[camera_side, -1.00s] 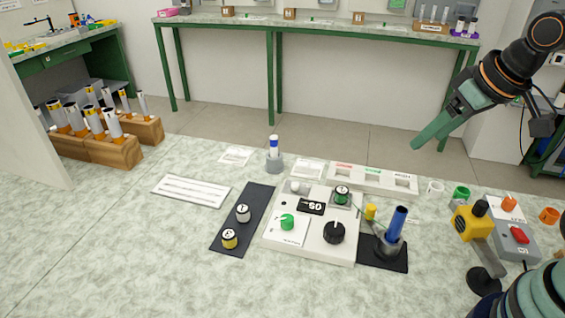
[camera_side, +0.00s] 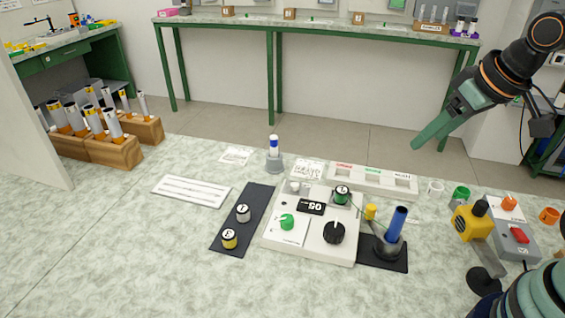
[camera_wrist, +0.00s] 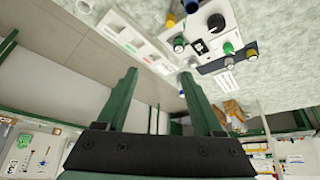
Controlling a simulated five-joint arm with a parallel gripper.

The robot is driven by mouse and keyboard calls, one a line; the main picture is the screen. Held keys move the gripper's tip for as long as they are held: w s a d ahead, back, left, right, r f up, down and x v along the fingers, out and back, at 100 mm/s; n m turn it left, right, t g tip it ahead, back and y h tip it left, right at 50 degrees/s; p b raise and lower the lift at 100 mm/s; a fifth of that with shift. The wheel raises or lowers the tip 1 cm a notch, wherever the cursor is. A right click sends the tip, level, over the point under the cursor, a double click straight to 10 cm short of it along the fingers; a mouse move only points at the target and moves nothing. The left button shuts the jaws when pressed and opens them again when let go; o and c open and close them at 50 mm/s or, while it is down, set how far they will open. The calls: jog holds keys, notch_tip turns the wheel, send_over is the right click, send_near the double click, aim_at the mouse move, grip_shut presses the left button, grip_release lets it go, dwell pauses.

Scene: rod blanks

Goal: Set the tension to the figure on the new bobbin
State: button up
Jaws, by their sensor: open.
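The white control panel (camera_side: 273,250) stands mid-bench with a small black display (camera_side: 312,207); its figure looks upside down and I cannot read it surely. It carries a green knob (camera_side: 287,222) and a black knob (camera_side: 333,232). A green bobbin (camera_side: 342,195) sits at the panel's back right, with a thin green line running right. A white bobbin (camera_side: 243,212) and a yellow bobbin (camera_side: 229,238) stand on a dark strip (camera_side: 259,196); their top marks are too small to read. My gripper (camera_side: 416,146) is open and empty, high beyond the panel; its fingers show in the wrist view (camera_wrist: 159,73).
A white labelled tray (camera_side: 357,182) lies behind the panel. A blue rod (camera_side: 398,222) stands in a holder at right. A yellow device (camera_side: 472,222) and a grey box with a red switch (camera_side: 519,236) stand further right. The bench front is clear.

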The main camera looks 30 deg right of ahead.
jog(key=n+g, duration=0.6)
jog(key=n, duration=1.3)
send_over(287, 218)
notch_tip(287, 218, down, 9)
notch_tip(287, 218, down, 12)
grip_shut()
